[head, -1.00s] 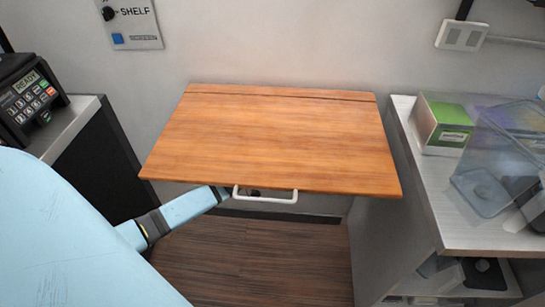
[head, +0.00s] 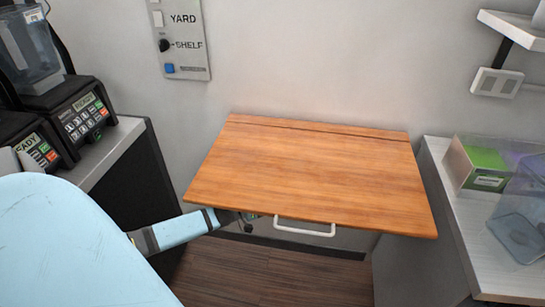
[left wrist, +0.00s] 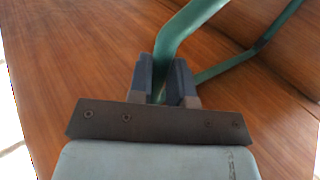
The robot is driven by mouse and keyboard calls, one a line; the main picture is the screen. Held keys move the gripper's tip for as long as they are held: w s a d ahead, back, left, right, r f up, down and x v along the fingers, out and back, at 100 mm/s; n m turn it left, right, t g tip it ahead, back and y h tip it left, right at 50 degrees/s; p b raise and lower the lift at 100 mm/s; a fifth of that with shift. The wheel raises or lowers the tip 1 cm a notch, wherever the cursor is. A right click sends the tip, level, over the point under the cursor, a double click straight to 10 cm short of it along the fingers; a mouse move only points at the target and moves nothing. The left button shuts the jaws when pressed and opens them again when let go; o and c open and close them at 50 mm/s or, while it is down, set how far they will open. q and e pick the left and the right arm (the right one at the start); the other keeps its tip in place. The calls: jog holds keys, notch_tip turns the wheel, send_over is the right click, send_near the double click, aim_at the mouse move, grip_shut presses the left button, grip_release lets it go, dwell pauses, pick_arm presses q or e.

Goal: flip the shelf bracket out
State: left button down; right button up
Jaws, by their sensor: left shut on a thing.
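The wooden shelf (head: 310,175) is raised and lies about level against the wall, with a white handle (head: 305,232) on its front edge. The green shelf bracket (left wrist: 182,28) crosses the wooden underside of the shelf in the left wrist view. My left gripper (left wrist: 166,82) is shut on one green bar of this bracket, which passes between its two dark fingers. In the head view my left gripper (head: 242,220) reaches under the shelf's front left edge and is partly hidden there. My right gripper is in neither view.
A wall panel (head: 182,40) with a SHELF knob and a blue button is at the upper left. A keypad machine (head: 85,115) stands on the left counter. A green box (head: 485,168) and a clear bin sit on the right counter (head: 465,235). The floor below the shelf is clear.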

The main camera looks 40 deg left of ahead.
pick_arm(q)
jog(key=shift+w+a+r, duration=0.4)
jog(key=shift+a, duration=0.25)
jog(key=c, duration=1.3)
grip_release()
jog(key=shift+f, duration=0.1)
jog(key=shift+c, duration=0.2)
jog(key=shift+w+f, duration=0.15)
jog(key=shift+f, duration=0.1)
jog(key=shift+d, duration=0.15)
jog(key=shift+s+d+f, duration=0.1)
jog(key=shift+s+f, duration=0.05)
jog(key=shift+s, duration=0.05)
jog(key=v, duration=1.4)
jog(key=shift+b, duration=0.45)
